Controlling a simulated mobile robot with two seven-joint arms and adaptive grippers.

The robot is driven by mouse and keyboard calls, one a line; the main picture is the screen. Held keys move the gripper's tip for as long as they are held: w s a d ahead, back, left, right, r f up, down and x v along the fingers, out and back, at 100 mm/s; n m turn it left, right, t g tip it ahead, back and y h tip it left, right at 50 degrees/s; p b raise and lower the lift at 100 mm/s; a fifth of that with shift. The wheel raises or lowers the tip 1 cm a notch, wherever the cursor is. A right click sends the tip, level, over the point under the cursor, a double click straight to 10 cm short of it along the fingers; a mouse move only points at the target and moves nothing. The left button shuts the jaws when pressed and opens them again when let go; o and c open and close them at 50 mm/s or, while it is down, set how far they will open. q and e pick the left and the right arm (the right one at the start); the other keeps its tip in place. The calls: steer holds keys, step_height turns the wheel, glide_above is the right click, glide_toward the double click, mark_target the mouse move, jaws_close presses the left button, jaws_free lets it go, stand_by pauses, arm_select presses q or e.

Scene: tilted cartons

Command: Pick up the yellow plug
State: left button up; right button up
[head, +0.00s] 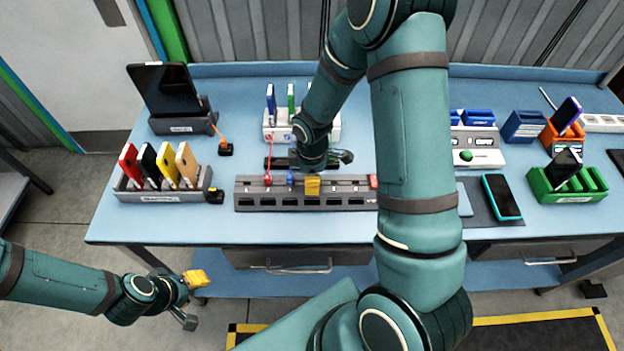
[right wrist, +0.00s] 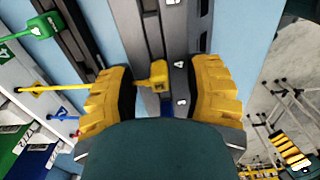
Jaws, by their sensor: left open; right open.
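The yellow plug (right wrist: 152,76) sits on the dark socket strip (right wrist: 152,30), between the two yellow-padded fingers of my right gripper (right wrist: 163,88) in the right wrist view. The fingers are open, with gaps visible on both sides of the plug. In the head view my right gripper (head: 325,172) is over the middle of the grey strip (head: 250,201), and the plug cannot be made out behind its yellow pad. My left gripper (head: 191,299) is open and empty, off the table's front left edge.
A red plug (head: 268,179) and blue plug (head: 290,179) stand on the strip left of my right gripper. Phones (head: 502,197) and a green rack (head: 566,198) stand right. My right arm hides part of the table.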

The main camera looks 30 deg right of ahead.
steer(key=shift+o, duration=0.2)
jaws_close()
steer(key=shift+r, duration=0.1)
step_height(320, 180, up, 10)
steer(key=shift+f, duration=0.1)
stand_by(0.3)
steer(key=shift+r+p, duration=0.75)
stand_by(0.4)
